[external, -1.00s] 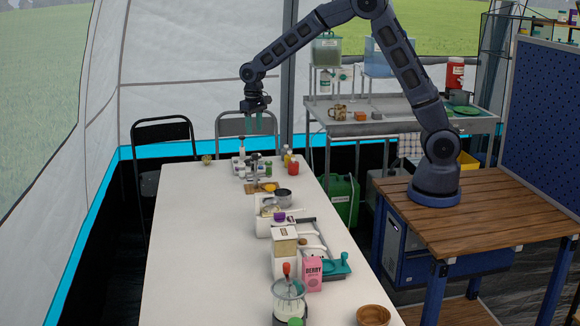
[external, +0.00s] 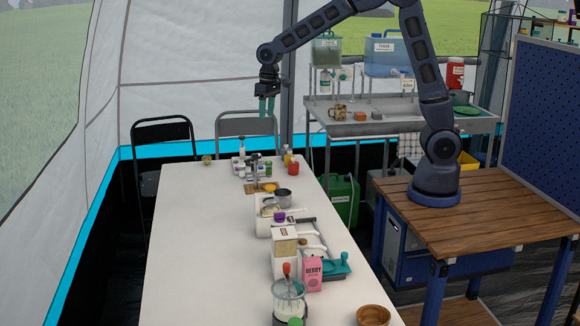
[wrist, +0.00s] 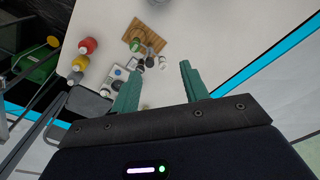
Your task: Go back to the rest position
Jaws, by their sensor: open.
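My gripper (external: 267,106) hangs pointing down above the far end of the white table, well clear of the things on it. In the wrist view its two green fingers (wrist: 160,88) stand apart with nothing between them. My arm reaches from its base on the wooden bench at the right, with its elbow high.
Chairs (external: 163,135) stand behind; a sink unit (external: 400,120) is at the back right.

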